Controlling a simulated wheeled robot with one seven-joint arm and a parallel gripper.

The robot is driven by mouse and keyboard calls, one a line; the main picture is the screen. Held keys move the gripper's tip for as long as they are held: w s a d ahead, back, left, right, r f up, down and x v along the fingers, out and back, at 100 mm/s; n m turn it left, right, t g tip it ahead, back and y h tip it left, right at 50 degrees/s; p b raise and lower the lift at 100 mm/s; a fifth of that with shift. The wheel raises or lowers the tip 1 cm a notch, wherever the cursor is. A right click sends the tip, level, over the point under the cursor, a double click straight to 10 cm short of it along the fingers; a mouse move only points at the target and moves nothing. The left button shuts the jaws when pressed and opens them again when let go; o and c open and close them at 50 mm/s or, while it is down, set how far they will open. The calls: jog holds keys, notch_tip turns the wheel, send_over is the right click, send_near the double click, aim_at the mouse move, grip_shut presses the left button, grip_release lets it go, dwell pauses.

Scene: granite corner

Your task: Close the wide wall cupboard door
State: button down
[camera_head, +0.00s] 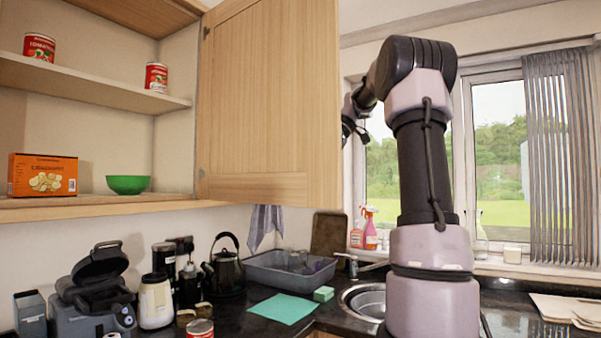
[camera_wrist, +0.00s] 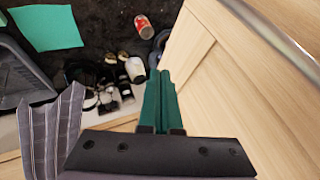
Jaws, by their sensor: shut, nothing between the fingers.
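The wide wall cupboard (camera_head: 120,93) is at the left of the head view, its shelves exposed. Its wooden door (camera_head: 265,105) stands wide open, hinged at the cupboard's right side, and I see its inner face. In the wrist view the door (camera_wrist: 250,95) fills the right side, with a grey bar (camera_wrist: 275,42) along the upper right, likely its handle. My gripper's green fingers (camera_wrist: 158,95) are shut and empty, pointing down alongside the door; I cannot tell if they touch it. In the head view my gripper is mostly hidden, at the door's free edge.
Tins (camera_head: 39,47), a cracker box (camera_head: 42,175) and a green bowl (camera_head: 127,184) stand on the shelves. Below are a kettle (camera_head: 225,265), a waffle maker (camera_head: 97,285), a grey basin (camera_head: 285,270) and a sink (camera_head: 366,302). A window is behind my arm.

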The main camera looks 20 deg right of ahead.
aim_at(302, 171)
jog(key=shift+s+a+f, duration=0.3)
jog(key=shift+a+f, duration=0.05)
jog(key=shift+a, duration=0.5)
jog(key=shift+s+a+f, duration=0.3)
jog(key=shift+a+f, duration=0.1)
jog(key=shift+a, duration=0.4)
jog(key=shift+s+a+f, duration=0.3)
jog(key=shift+a+f, duration=0.05)
jog(key=shift+a, duration=0.5)
jog(key=shift+a, duration=0.1)
